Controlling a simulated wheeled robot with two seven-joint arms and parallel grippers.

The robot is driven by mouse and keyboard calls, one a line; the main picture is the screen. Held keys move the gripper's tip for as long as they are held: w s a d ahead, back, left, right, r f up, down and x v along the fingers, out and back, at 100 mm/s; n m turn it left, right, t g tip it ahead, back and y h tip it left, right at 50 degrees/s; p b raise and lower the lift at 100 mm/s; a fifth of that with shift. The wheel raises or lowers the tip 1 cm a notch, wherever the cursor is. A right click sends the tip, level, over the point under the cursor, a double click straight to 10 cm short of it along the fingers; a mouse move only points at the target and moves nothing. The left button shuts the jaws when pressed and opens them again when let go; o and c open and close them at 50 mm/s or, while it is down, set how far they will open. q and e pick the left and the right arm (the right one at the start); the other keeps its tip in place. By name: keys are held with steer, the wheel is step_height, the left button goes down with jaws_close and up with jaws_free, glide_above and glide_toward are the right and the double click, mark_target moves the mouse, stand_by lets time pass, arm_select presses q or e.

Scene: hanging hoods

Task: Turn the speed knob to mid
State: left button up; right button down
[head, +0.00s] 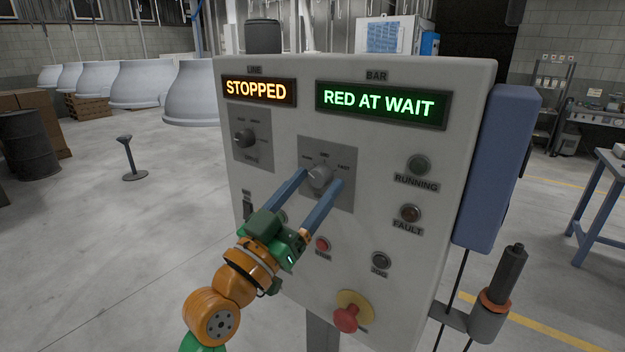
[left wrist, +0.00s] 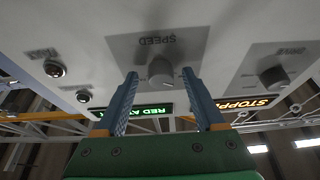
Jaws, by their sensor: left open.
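The speed knob (head: 319,176) is a grey round knob on a grey plate (head: 335,192) in the middle of the control panel. Labels sit around it, MID at the top and FAST at the right. My left gripper (head: 322,180) is open, with one blue finger on each side of the knob in the head view. In the left wrist view the knob (left wrist: 161,70) shows upside down between the two fingertips (left wrist: 160,78), with a gap on each side. I cannot tell whether the fingers reach the knob's depth. My right gripper is not in view.
The panel (head: 380,150) also holds a drive knob (head: 243,138), lit STOPPED (head: 259,90) and RED AT WAIT (head: 380,104) displays, lamps, buttons and a red mushroom button (head: 346,318) low down. A blue box (head: 497,165) is on its right side.

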arm_select(q)
steer(key=shift+a, duration=0.1)
jaws_close()
steer(key=shift+f+m+g+h+b, duration=0.25)
steer(key=shift+m+g+h+b, duration=0.15)
steer(key=shift+m+b, duration=0.6)
steer(key=m+b, duration=0.1)
steer(key=m+g+h+b, duration=0.1)
steer(key=m, duration=0.1)
steer(key=m+b, duration=0.1)
steer(key=m, duration=0.1)
steer(key=shift+w+a+g+h, duration=0.15)
steer(key=shift+a+g+h, duration=0.15)
steer(key=shift+g, duration=0.1)
steer(key=m, duration=0.1)
steer(key=m+g, duration=0.1)
steer(key=m+h+b, duration=0.1)
steer(key=shift+r+m+g, duration=0.25)
steer(key=shift+m+g, duration=0.05)
steer(key=shift+g, duration=0.1)
steer(key=shift+w+a+r+m+g+b, duration=0.2)
steer(key=shift+m+g, duration=0.3)
steer(key=shift+m, duration=0.85)
steer(key=shift+s+d+r+m+g+b, duration=0.1)
steer(key=shift+m+g+b, duration=0.3)
steer(key=shift+m, duration=0.95)
steer(key=shift+g, duration=0.4)
